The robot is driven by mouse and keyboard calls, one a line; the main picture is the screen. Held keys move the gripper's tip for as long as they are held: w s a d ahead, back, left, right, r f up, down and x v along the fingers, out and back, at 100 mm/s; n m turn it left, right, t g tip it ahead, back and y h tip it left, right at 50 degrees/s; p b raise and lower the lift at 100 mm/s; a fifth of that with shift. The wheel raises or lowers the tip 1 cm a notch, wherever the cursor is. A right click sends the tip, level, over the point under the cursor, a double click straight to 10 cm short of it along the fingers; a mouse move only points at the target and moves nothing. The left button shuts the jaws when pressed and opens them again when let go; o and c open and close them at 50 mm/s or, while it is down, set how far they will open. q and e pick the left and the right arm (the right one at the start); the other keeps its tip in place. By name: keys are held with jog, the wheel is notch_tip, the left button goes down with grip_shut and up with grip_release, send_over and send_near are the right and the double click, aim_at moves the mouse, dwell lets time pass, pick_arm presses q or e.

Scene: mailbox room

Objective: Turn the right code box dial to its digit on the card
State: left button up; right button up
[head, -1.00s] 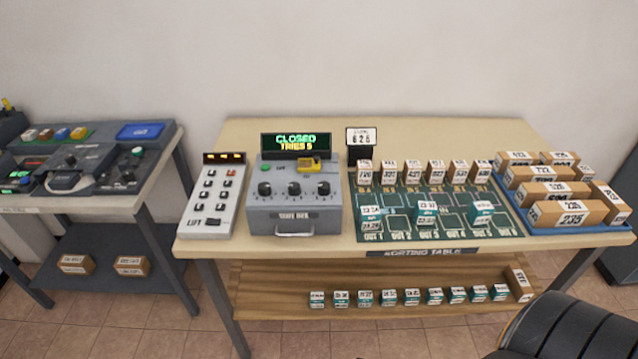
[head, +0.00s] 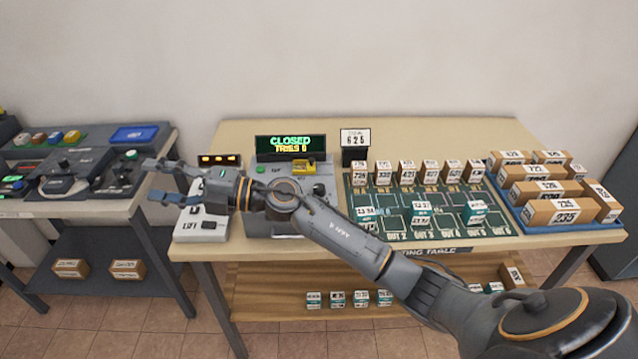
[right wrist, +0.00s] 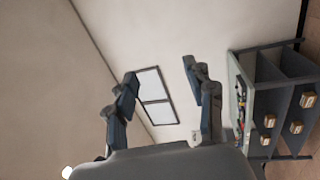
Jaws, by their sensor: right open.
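The grey code box (head: 262,224) stands on the wooden table, partly hidden behind my right arm. Its right dial (head: 319,188) shows just above the arm; the other dials are covered. Its display (head: 290,147) reads CLOSED with a tries line below. My left gripper is not in view.
A white lift keypad (head: 207,222) stands left of the box, partly behind the gripper. A green sorting mat (head: 395,226) with small boxes and a blue tray (head: 570,234) of parcels lie to the right. Another desk (head: 70,207) stands at left.

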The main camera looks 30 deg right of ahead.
notch_tip(320, 180, down, 4)
jog(key=w+d+n+g+h, duration=0.1)
jog(key=w+n+g+h, duration=0.15)
jog(key=n+g, duration=0.2)
jog(key=r+m+g+h, duration=0.1)
jog(key=m+g+h, duration=0.45)
jog(key=h, duration=0.85)
send_over(319, 186)
jog(key=n+g, duration=0.1)
jog(key=n, duration=0.1)
notch_tip(319, 186, down, 13)
jog(key=p, duration=0.3)
jog(key=shift+s+f, duration=0.1)
grip_shut()
